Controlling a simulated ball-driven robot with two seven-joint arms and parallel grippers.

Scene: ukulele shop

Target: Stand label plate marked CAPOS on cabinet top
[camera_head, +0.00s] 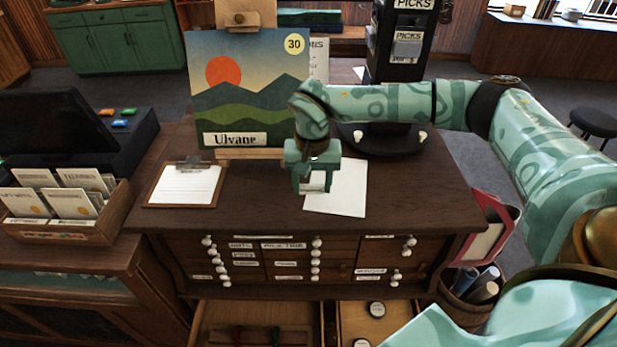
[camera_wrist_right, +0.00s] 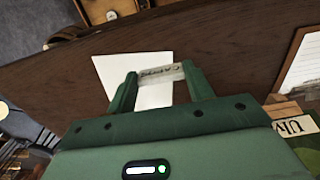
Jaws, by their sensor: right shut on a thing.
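My right gripper (camera_head: 314,187) is over the middle of the dark wooden cabinet top (camera_head: 265,195), pointing down. It is shut on a small whitish label plate, held between the fingertips; in the right wrist view the label plate (camera_wrist_right: 161,76) spans the gap between both fingers and carries small lettering that seems to read CAPOS. In the head view the fingers partly hide the plate. A white sheet of paper (camera_head: 348,190) lies beneath and beside the gripper. I cannot tell whether the plate touches the paper or hangs just above it. My left gripper is not in view.
A clipboard (camera_head: 212,186) lies left on the cabinet top. The Ulvane picture (camera_head: 240,110) stands behind it, and a black rounded object with white knobs (camera_head: 383,141) sits back right. Two drawers (camera_head: 225,318) hang open in front. The top's right front is clear.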

